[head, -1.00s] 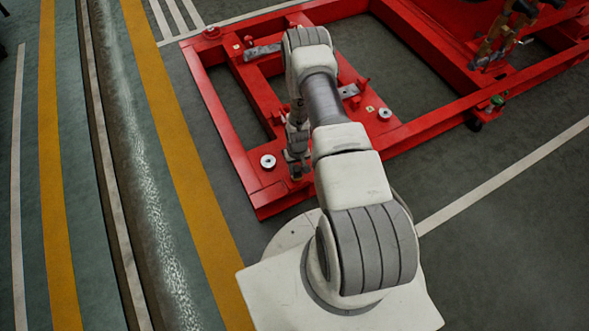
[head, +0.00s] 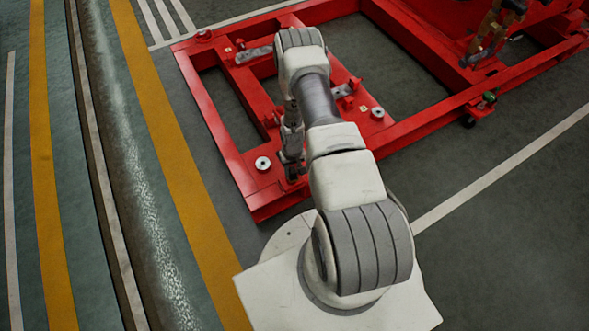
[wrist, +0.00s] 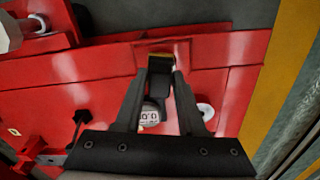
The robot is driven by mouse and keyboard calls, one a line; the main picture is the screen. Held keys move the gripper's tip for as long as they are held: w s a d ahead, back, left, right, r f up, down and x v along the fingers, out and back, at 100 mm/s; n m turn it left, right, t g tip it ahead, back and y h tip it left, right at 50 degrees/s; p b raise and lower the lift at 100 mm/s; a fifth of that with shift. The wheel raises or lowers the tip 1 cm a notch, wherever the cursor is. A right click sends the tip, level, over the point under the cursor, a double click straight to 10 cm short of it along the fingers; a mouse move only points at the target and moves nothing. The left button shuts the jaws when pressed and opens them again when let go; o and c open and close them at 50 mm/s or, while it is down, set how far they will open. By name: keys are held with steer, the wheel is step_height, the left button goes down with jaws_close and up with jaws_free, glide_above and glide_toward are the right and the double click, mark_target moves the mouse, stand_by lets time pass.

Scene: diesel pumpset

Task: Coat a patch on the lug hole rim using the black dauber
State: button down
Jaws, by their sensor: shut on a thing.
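My gripper (wrist: 162,78) is shut on the black dauber (wrist: 160,66), a dark block between the fingertips in the wrist view. In the head view my gripper (head: 293,172) hangs low over the near left corner of the red frame (head: 225,150). Just beyond the dauber, a rectangular recess with a brownish-yellow band, perhaps the lug hole rim (wrist: 163,47), shows in the red beam. The dauber overlaps its lower edge in the picture; I cannot tell whether they touch. No coated patch can be made out.
A pale disc (head: 263,163) lies left of my gripper on the frame. Another disc (head: 378,112) and metal brackets (head: 254,54) sit farther along. Floor left of the frame is clear.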

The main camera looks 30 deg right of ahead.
steer(key=shift+a+f, duration=0.1)
steer(key=shift+a, duration=0.95)
steer(key=shift+d, duration=0.6)
steer(key=shift+d+f, duration=0.1)
steer(key=shift+d, duration=0.95)
steer(key=shift+a+r, duration=0.2)
steer(key=shift+a, duration=0.95)
steer(key=shift+a+f, duration=0.1)
steer(key=shift+a, duration=0.4)
steer(key=shift+f, duration=0.1)
